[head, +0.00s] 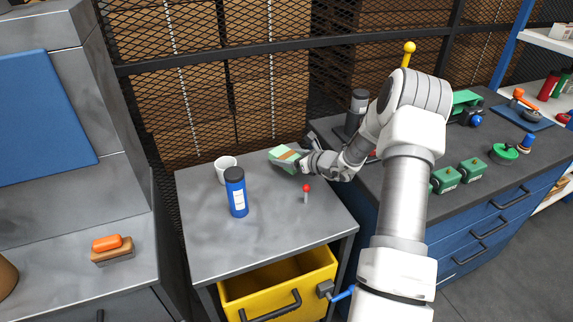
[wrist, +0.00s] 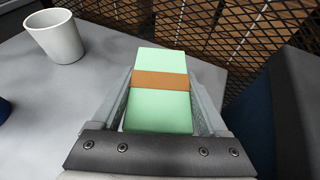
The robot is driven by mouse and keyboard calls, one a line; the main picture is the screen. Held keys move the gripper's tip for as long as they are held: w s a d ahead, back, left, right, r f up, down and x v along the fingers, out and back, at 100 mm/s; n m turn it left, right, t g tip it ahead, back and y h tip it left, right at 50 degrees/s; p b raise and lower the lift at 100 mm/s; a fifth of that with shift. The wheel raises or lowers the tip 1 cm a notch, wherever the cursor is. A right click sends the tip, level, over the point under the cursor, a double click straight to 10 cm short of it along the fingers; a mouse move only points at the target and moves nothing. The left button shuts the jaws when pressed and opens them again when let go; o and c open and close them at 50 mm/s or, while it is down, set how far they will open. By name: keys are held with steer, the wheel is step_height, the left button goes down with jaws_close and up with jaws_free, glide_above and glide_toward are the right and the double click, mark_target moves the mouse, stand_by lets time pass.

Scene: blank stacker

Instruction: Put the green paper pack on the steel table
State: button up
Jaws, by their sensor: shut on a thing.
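The green paper pack (head: 284,158) is pale green with a brown band around its middle. It also shows in the wrist view (wrist: 160,105), between the two fingers. My gripper (head: 297,160) is shut on the pack near the back right corner of the steel table (head: 270,230). In the wrist view the fingers (wrist: 163,108) press along both long sides of the pack. The pack is over the grey tabletop; I cannot tell whether its underside touches it.
A white cup (head: 225,168) and a blue bottle (head: 236,192) with a dark cap stand left of the pack. A small red-topped item (head: 307,192) stands in front of my gripper. A yellow bin (head: 280,287) sits under the tabletop. Black mesh (head: 210,95) rises behind. The front tabletop is clear.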

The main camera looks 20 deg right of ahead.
steer(key=shift+f, duration=1.05)
steer(key=shift+f, duration=0.1)
steer(key=o, duration=1.3)
steer(key=shift+o, duration=0.2)
steer(key=shift+s+d+r, duration=0.15)
steer(key=shift+s+r, duration=0.05)
steer(key=shift+r, duration=0.05)
steer(key=p+v, duration=0.1)
steer(key=v, duration=1)
steer(key=shift+s, duration=0.2)
steer(key=shift+r, duration=0.1)
